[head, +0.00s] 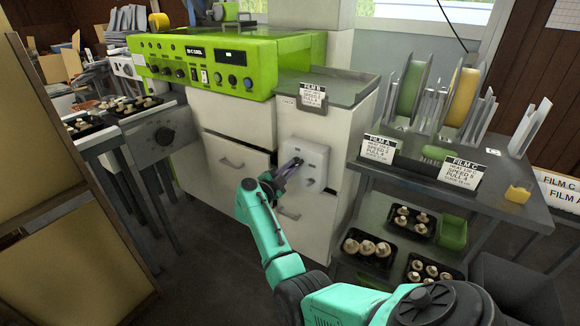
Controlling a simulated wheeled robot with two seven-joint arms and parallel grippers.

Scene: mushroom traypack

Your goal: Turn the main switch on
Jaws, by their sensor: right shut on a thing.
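The main switch appears to be on the pale box (306,152) on the front of the white cabinet below the grey top. My right gripper (291,167) reaches to the lower left of this box and is shut on a part at its front, which I take to be the switch handle. The fingers hide most of that part, so its position cannot be told. My teal right arm comes up from the bottom of the head view. My left gripper is not in view.
A green control machine (205,60) stands on the cabinet at the back. A grey shelf table (480,195) on the right holds film rolls, label cards and mushroom trays. A wooden panel (60,220) stands at left. A grey side unit (160,135) stands left of the cabinet.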

